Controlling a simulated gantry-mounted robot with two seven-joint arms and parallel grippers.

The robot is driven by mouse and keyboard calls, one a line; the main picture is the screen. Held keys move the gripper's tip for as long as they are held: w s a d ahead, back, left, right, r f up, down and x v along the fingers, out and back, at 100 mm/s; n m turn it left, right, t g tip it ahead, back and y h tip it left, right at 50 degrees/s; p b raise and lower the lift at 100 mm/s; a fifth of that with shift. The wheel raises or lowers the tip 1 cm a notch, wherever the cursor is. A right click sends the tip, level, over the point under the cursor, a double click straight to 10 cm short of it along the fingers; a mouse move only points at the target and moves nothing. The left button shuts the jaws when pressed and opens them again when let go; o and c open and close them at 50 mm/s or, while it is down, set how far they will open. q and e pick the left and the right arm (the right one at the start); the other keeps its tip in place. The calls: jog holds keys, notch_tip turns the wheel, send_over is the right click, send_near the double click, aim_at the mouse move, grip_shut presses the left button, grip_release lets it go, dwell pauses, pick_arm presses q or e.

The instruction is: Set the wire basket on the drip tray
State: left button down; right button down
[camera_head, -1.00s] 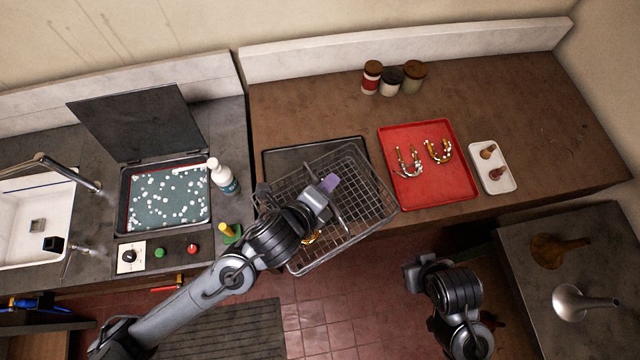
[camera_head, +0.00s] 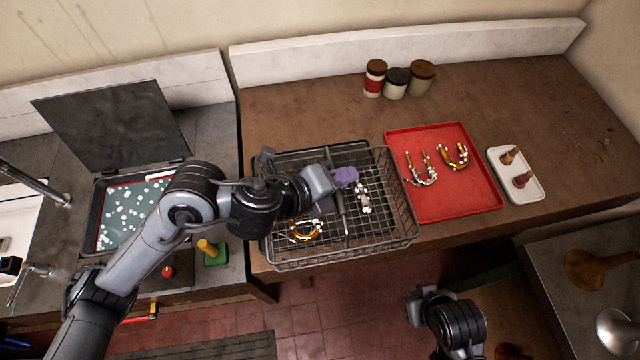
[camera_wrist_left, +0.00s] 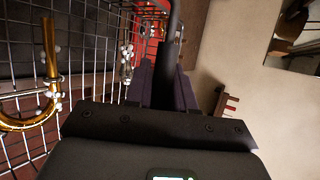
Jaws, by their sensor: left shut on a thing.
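The wire basket (camera_head: 345,256) is a grey mesh box with a dark handle bar across it. It lies over the black drip tray (camera_head: 310,150) on the brown counter, nearly square to it. The tray's back rim shows behind the basket; the rest is mostly hidden. I cannot tell whether the basket touches it. A gold U-shaped piece (camera_head: 305,232) and a white-specked piece (camera_head: 364,197) are inside. My left gripper (camera_head: 343,178) is shut on the basket's handle, also seen in the left wrist view (camera_wrist_left: 174,40). My right gripper (camera_head: 418,298) is off the counter's front, its jaws unclear.
A lidded bath (camera_head: 100,238) with white specks is on the left.

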aim_at(296, 167)
pick_arm(q)
jog(key=w+a+f, duration=0.3)
jog(key=w+f, duration=0.7)
jog(key=w, duration=0.1)
jog(key=shift+f+b, duration=0.25)
jog(key=shift+b, duration=0.05)
jog(key=c, duration=1)
grip_release()
jog(key=shift+f, duration=0.1)
jog(key=shift+o, duration=0.2)
jog(key=shift+a, duration=0.1)
jog(key=v, duration=1.2)
